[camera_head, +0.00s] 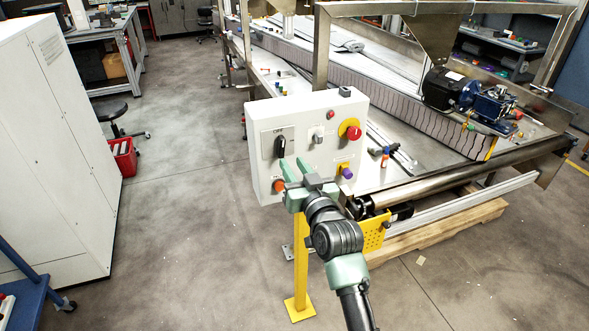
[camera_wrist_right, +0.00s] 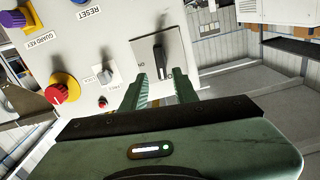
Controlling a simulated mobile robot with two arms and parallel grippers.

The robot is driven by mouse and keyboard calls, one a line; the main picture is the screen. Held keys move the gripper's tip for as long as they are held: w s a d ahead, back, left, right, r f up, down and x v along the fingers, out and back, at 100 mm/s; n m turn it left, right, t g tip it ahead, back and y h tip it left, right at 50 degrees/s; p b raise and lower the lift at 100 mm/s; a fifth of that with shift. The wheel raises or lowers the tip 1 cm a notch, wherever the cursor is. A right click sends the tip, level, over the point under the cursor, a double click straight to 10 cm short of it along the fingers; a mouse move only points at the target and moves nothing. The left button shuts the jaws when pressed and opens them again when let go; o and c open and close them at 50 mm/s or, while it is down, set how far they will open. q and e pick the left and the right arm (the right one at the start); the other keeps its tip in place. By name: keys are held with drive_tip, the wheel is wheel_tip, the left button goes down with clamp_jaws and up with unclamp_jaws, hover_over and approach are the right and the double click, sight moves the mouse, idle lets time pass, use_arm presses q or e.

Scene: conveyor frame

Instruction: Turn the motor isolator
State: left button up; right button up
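The motor isolator is a black rotary handle (camera_head: 280,147) on a grey square plate, at the upper left of a white control panel (camera_head: 262,187). In the head view the handle stands near vertical, with an OFF label above it. In the right wrist view the handle (camera_wrist_right: 160,61) lies ahead of the fingertips, in line with the gap between them. My right gripper (camera_head: 294,168) is open and empty, just below and in front of the handle. It also shows in the wrist view (camera_wrist_right: 160,82). I see no clear contact. My left gripper is not in view.
The panel also carries a red emergency button (camera_head: 354,132) on yellow, a purple key knob (camera_head: 347,173), an orange button (camera_head: 279,186) and a pale switch (camera_head: 318,136). A yellow post (camera_head: 300,265) supports it. The conveyor (camera_head: 400,112) is behind; open floor lies left.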

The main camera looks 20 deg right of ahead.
sight(283, 150)
drive_tip(key=w, duration=0.1)
drive_tip(key=w+b, duration=0.1)
drive_tip(key=w, duration=0.1)
drive_tip(key=w+b, duration=0.1)
drive_tip(key=shift+w+a+f, duration=0.2)
drive_tip(key=shift+w+f, duration=0.05)
drive_tip(key=shift+w, duration=0.05)
drive_tip(key=shift+w+r, duration=0.15)
drive_tip(key=shift+w, duration=1.2)
clamp_jaws()
drive_tip(key=shift+c, duration=0.7)
unclamp_jaws()
drive_tip(key=shift+n, duration=0.6)
drive_tip(key=o, duration=0.4)
